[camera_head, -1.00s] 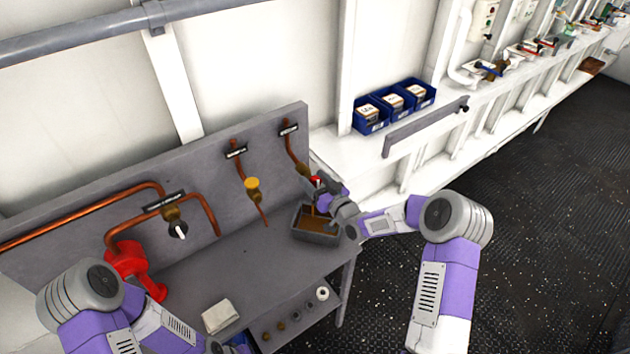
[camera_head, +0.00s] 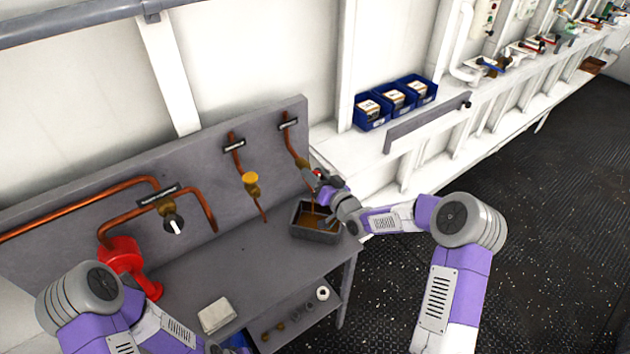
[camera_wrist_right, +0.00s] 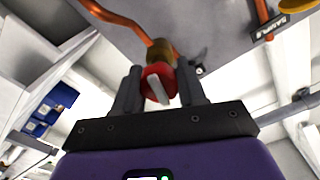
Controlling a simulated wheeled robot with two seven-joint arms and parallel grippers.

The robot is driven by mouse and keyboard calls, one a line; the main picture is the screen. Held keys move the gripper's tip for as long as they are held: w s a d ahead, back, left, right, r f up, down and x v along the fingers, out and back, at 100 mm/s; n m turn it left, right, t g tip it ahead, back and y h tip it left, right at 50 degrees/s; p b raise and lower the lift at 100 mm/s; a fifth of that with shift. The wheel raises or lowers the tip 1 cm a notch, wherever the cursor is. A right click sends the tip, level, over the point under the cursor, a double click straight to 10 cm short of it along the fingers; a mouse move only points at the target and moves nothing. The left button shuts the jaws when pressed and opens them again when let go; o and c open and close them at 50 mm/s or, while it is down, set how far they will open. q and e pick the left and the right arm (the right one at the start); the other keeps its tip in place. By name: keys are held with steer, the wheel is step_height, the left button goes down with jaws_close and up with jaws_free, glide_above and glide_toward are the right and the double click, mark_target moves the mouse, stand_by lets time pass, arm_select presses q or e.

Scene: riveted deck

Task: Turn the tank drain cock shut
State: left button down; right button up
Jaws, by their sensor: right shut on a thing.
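The drain cock at the right end of the grey panel has a brass body on a copper pipe (camera_head: 292,145) and a red round knob with a white bar. In the right wrist view the red knob (camera_wrist_right: 158,82) sits between both fingers, its white bar tilted. My right gripper (camera_head: 319,175) is shut on this knob and hides most of it in the head view. A grey tray (camera_head: 315,236) with brown liquid stands below, and a thin brown streak shows above it. My left arm (camera_head: 85,300) is at lower left; its gripper is out of view.
A yellow-knobbed cock (camera_head: 251,182) and a black knob with white pointer (camera_head: 174,222) are left on the panel. A red can (camera_head: 122,255) and a folded cloth (camera_head: 216,315) are on the bench. Blue bins (camera_head: 371,112) stand on the ledge. The bench middle is clear.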

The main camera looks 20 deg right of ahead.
steer(key=m+b, duration=0.1)
steer(key=m, duration=0.2)
steer(key=shift+f+b, duration=0.15)
steer(key=shift+b, duration=0.25)
steer(key=m+b, duration=0.1)
steer(key=m, duration=0.2)
steer(key=shift+m, duration=0.3)
steer(key=m+b, duration=0.1)
steer(key=m, duration=0.2)
steer(key=shift+d+m, duration=0.1)
steer(key=shift+m, duration=0.2)
steer(key=m, duration=0.4)
steer(key=shift+b, duration=0.4)
steer(key=shift+m, duration=0.3)
steer(key=o, duration=1)
steer(key=shift+o, duration=0.2)
